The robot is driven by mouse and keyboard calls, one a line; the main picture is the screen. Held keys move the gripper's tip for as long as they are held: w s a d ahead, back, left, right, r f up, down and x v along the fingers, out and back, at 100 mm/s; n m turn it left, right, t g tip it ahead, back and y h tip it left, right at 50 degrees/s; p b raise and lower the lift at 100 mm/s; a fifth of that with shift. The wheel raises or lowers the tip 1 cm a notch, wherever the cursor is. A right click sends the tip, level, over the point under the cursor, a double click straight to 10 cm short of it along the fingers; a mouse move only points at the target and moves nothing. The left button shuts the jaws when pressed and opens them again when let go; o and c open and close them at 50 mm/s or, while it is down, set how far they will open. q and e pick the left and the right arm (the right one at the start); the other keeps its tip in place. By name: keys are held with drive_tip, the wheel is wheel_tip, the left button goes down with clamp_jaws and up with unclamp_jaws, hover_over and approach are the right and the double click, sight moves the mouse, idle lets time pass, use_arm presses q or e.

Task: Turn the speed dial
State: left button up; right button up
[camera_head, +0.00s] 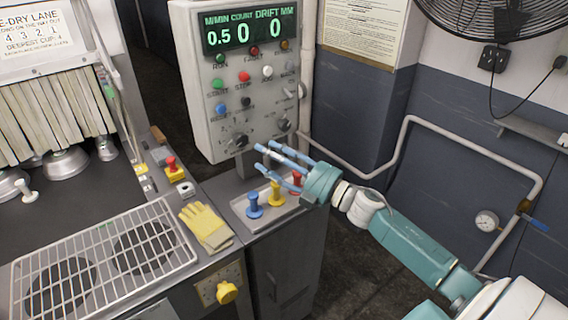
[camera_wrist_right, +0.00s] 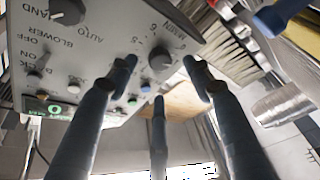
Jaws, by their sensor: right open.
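The speed dial (camera_head: 240,140) is a dark round knob at the lower left of the grey control panel (camera_head: 203,120). In the right wrist view the dial (camera_wrist_right: 160,60), beside the M/MIN marking and numbers, shows between two fingertips. My right gripper (camera_head: 267,160) has its blue fingers spread, empty, pointing toward the panel just below and right of the dial. In the wrist view the fingers (camera_wrist_right: 160,76) are apart; I cannot tell whether any touches the dial. The panel display (camera_head: 244,31) reads 0.5 M/MIN, count 0, drift 0. My left gripper is not in view.
Below my right gripper, a tray (camera_head: 271,219) holds blue, yellow and red pegs. Yellow gloves (camera_head: 206,226) and a wire rack (camera_head: 105,262) lie to the left. A pipe (camera_head: 440,130) runs along the right wall.

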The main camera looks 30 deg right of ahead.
drive_tip(key=v, duration=0.5)
drive_tip(key=shift+s, duration=0.15)
idle(0.3)
